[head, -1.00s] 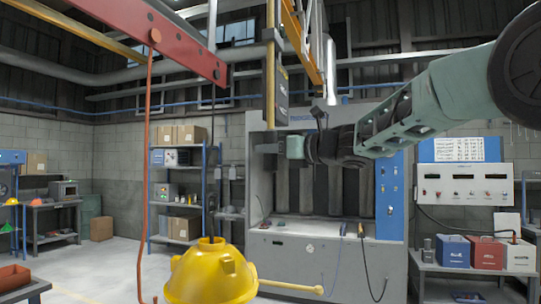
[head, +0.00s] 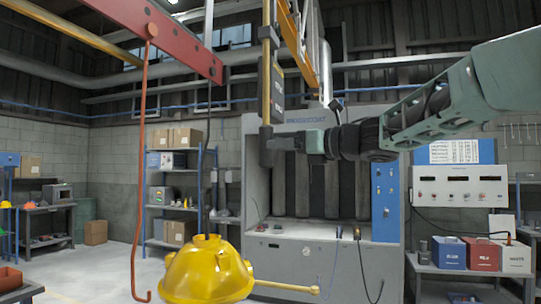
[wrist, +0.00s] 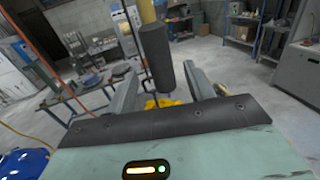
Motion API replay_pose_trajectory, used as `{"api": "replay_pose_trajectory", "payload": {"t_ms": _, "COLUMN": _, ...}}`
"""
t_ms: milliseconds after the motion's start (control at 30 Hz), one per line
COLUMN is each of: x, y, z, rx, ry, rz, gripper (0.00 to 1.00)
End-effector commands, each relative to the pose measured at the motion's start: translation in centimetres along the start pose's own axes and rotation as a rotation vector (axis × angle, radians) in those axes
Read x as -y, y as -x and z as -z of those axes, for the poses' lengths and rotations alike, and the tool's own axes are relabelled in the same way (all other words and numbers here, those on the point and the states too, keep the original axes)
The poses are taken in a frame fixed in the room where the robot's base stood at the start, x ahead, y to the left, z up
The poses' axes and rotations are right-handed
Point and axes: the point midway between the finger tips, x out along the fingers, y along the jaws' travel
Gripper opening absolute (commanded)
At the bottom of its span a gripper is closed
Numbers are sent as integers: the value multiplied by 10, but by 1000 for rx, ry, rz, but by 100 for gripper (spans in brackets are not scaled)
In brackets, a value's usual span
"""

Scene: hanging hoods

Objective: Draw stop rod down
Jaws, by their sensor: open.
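The stop rod (head: 266,85) is a thin yellow rod hanging upright from the overhead frame. A dark cylindrical grip (wrist: 156,58) at its lower end shows large in the wrist view. My gripper (wrist: 162,76) is open, with one finger on each side of the grip's lower end as seen from the wrist. I cannot tell whether the grip is fully between the fingers or just beyond them. In the head view my gripper (head: 282,142) reaches in from the right at the rod's lower end.
A yellow hood (head: 205,272) hangs below on a dark line, with a side handle. A red beam (head: 165,35) carries a long orange hook (head: 140,150) at left. A grey booth (head: 300,255) stands behind. A shelf (head: 180,210) with boxes stands further back.

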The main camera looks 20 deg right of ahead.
Motion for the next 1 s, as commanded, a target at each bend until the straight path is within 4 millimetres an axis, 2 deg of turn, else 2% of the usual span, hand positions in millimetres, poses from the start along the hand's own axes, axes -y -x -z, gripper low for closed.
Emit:
{"api": "replay_pose_trajectory", "payload": {"t_ms": 33, "x": 1, "y": 14, "z": 4, "rx": 4, "ry": 1, "rz": 3, "gripper": 53}}
{"api": "replay_pose_trajectory", "payload": {"t_ms": 300, "x": 1, "y": 76, "z": 4, "rx": 2, "ry": 1, "rz": 3, "gripper": 53}}
{"api": "replay_pose_trajectory", "payload": {"t_ms": 500, "x": 0, "y": 107, "z": 3, "rx": 0, "ry": 0, "rz": 2, "gripper": 53}}
{"api": "replay_pose_trajectory", "payload": {"t_ms": 700, "x": 0, "y": 119, "z": 2, "rx": -2, "ry": -1, "rz": 0, "gripper": 53}}
{"api": "replay_pose_trajectory", "payload": {"t_ms": 1000, "x": 0, "y": 120, "z": 1, "rx": -2, "ry": -1, "rz": 0, "gripper": 53}}
